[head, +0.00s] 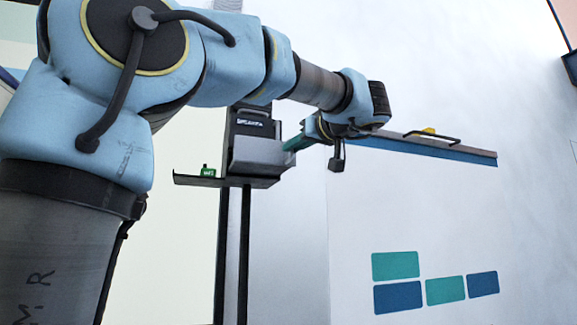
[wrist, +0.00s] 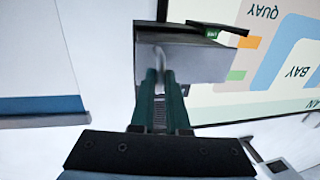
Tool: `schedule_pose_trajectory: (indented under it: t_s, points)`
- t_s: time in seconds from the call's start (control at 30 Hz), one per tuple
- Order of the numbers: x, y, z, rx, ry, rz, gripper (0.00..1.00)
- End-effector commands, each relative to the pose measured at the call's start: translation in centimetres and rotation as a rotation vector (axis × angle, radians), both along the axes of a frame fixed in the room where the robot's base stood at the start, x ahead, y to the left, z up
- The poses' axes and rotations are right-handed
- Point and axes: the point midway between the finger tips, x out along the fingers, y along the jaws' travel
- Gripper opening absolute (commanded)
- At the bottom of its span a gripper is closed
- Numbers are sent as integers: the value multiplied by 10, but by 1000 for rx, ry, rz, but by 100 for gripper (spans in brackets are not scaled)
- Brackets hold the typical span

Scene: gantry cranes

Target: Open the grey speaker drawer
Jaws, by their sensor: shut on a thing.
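The grey speaker drawer (head: 258,156) sits in a dark housing (head: 250,122) on a black post in the head view. Its grey body stands out in front of the housing. In the wrist view the drawer (wrist: 200,62) is at top centre, seen upside down. My gripper (head: 290,146) reaches the drawer from the right. In the wrist view the green fingers of my gripper (wrist: 160,78) are shut on the drawer's pale handle (wrist: 158,58). The fingers partly hide the handle, and how far the drawer is out is hard to tell.
A black shelf (head: 195,180) with a small green item (head: 208,170) is to the left of the drawer. A wall rail (head: 430,148) with a black handle runs at the right. A coloured map board (wrist: 285,60) is behind the drawer.

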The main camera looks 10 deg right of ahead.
Motion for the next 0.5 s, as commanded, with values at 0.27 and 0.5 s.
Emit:
schedule_pose_trajectory:
  t_s: [0.27, 0.5]
  points:
    - [-6, -1, 1, 0, 1, -1, 0]
    - [-6, 0, 1, 0, 1, 0, 26]
